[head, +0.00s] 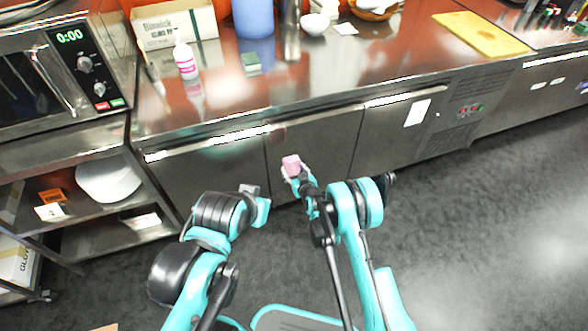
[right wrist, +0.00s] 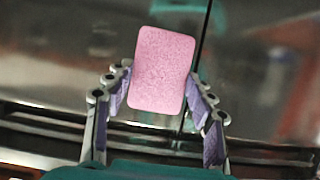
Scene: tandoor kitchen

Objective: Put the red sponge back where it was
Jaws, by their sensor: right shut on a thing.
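The sponge (head: 291,161) looks pink in the head view, and pink in the right wrist view (right wrist: 163,68). My right gripper (head: 292,172) is shut on it and holds it in the air in front of the counter's steel doors, below the worktop edge. In the right wrist view the fingers (right wrist: 160,95) are on either side of the sponge, which sticks out past their tips. My left gripper (head: 256,198) is low at left, apart from the sponge; its fingers are too unclear to tell open from shut.
The steel worktop (head: 330,75) bears a green sponge (head: 251,62), a white bottle (head: 185,58), a cardboard box (head: 175,25), a blue container (head: 253,18), white bowls (head: 315,24) and a yellow board (head: 482,35). A microwave (head: 65,65) stands at left. The worktop's front strip is clear.

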